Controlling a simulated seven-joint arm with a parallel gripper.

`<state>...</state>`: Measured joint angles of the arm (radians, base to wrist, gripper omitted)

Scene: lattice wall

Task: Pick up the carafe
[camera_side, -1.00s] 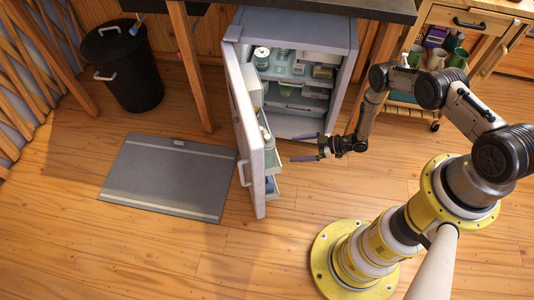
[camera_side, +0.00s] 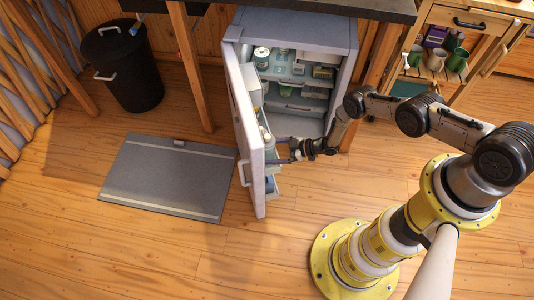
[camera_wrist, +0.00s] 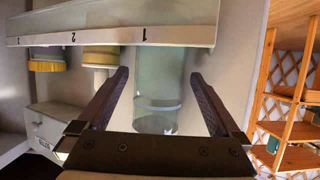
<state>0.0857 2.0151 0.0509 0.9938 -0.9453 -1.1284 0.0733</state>
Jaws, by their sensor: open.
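The carafe (camera_wrist: 158,95) looks like a pale greenish, see-through vessel with a light band near one end. It sits in the rack of the open fridge door, and the rack's white rail (camera_wrist: 110,35) hides part of it in the wrist view. In the side view the carafe (camera_side: 268,142) shows only in part behind the door edge. My gripper (camera_wrist: 160,74) is open, with one finger on either side of the carafe in the wrist view. I cannot tell whether the fingers touch it. My gripper (camera_side: 277,150) is at the door rack in the side view.
The fridge door (camera_side: 246,140) stands open on the left of my gripper. The fridge shelves (camera_side: 285,78) hold several containers. A grey mat (camera_side: 165,178) and black bin (camera_side: 122,68) lie left. Floor in front is clear.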

